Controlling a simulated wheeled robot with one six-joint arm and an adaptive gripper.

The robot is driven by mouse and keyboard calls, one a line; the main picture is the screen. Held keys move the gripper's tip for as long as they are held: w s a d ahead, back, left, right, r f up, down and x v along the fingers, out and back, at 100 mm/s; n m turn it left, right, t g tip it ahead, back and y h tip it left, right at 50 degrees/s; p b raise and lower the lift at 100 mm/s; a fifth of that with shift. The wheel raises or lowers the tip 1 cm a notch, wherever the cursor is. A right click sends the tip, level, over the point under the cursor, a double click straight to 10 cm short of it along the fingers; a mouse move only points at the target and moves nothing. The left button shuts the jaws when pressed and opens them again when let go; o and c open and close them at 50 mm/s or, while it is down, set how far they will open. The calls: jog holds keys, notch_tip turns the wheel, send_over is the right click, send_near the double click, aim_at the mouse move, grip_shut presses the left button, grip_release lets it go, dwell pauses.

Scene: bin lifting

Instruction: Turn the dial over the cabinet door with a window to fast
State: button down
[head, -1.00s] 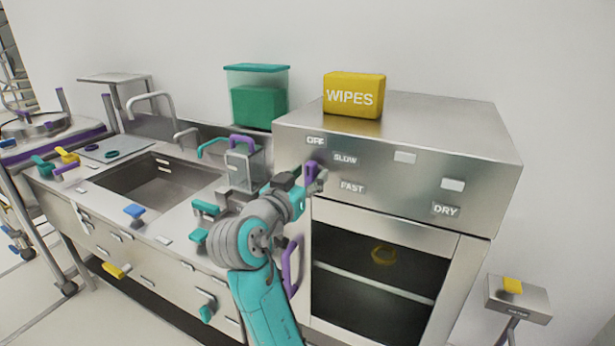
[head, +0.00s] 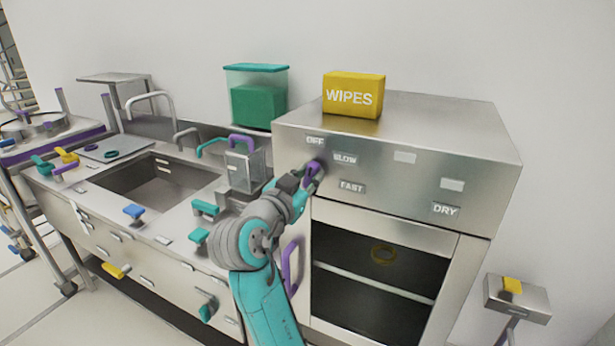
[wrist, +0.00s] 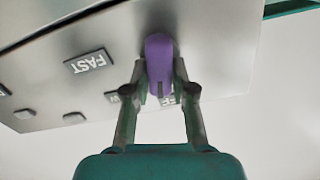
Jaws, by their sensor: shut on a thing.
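The purple dial (head: 313,172) is on the steel front panel above the cabinet door with a window (head: 385,235). Labels OFF (head: 315,140), SLOW (head: 345,158) and FAST (head: 352,187) stand around it. My gripper (head: 308,180) is at the dial, reaching from the lower left. In the wrist view, my gripper (wrist: 160,90) has its two fingers on either side of the purple dial (wrist: 159,58), shut on it. The dial's lower end there partly covers the OFF label, and FAST (wrist: 90,62) lies to the left. The exact pointing direction is hard to tell.
A yellow WIPES box (head: 353,97) stands on the cabinet top. A DRY label (head: 445,209) is at the panel's right. A purple handle (head: 290,265) is close to my arm. A sink (head: 160,185) and a teal-lidded container (head: 257,97) are left.

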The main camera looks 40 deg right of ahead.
jog(key=m, duration=0.4)
jog(key=shift+s+f+m, duration=0.1)
jog(key=shift+s+m, duration=0.05)
jog(key=shift+m, duration=0.15)
jog(key=shift+s+d+f+m, duration=0.1)
jog(key=shift+f+m, duration=0.1)
jog(key=shift+m, duration=1.85)
jog(key=shift+s+f+m, duration=0.1)
jog(key=shift+f+m, duration=0.05)
jog(key=shift+m, duration=1.95)
jog(key=shift+d+f+m, duration=0.1)
jog(key=shift+f+m, duration=0.1)
jog(key=shift+m, duration=1.85)
jog(key=c, duration=1)
grip_release()
jog(key=shift+o, duration=0.2)
jog(key=shift+a, duration=0.2)
jog(key=v, duration=1.1)
jog(key=shift+s+a, duration=0.15)
jog(key=shift+a, duration=0.2)
